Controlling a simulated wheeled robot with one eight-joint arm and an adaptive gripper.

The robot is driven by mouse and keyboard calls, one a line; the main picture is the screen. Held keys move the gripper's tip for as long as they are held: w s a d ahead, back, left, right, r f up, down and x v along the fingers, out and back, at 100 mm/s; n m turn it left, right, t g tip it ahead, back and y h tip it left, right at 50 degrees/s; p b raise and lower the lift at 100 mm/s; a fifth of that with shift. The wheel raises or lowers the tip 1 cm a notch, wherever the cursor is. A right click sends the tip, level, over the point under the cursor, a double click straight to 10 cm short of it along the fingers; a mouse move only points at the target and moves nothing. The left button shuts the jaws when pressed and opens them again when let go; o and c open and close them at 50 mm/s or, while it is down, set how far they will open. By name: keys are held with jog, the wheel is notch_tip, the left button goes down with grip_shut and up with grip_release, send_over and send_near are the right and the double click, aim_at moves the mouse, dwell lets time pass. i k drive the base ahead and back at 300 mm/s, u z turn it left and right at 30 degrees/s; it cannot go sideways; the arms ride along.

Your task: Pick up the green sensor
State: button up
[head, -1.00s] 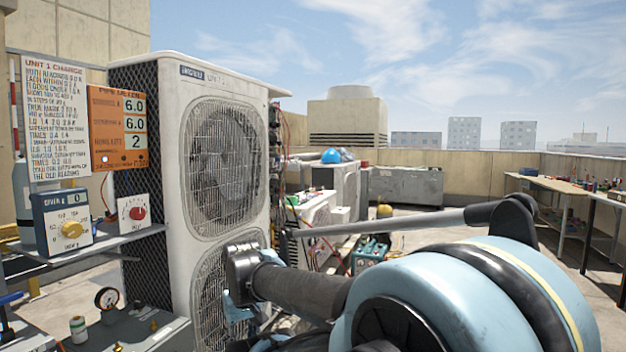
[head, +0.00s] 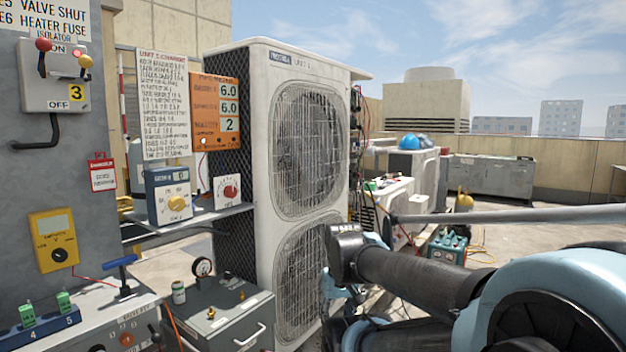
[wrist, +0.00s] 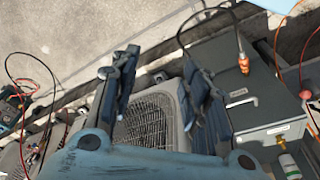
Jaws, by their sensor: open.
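Two green plug-like pieces stand in a blue holder (head: 38,328) marked 4 and 5 at the lower left of the head view. They are the left green piece (head: 27,315) and the right green piece (head: 63,302). I cannot tell whether either is the green sensor. My gripper (wrist: 160,75) is open and empty in the wrist view, over the fan grille of a condenser. In the head view my gripper (head: 332,290) is partly hidden by my arm, in front of the condenser and well right of the green pieces.
A large condenser (head: 258,200) stands in the middle. A grey panel with an isolator (head: 55,75) and a yellow meter (head: 54,240) rises at left. Open roof lies to the right.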

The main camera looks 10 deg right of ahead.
aim_at(27, 316)
jog(key=u, duration=1.65)
jog(key=k, duration=0.5)
jog(key=u, duration=0.35)
jog(key=i, duration=0.5)
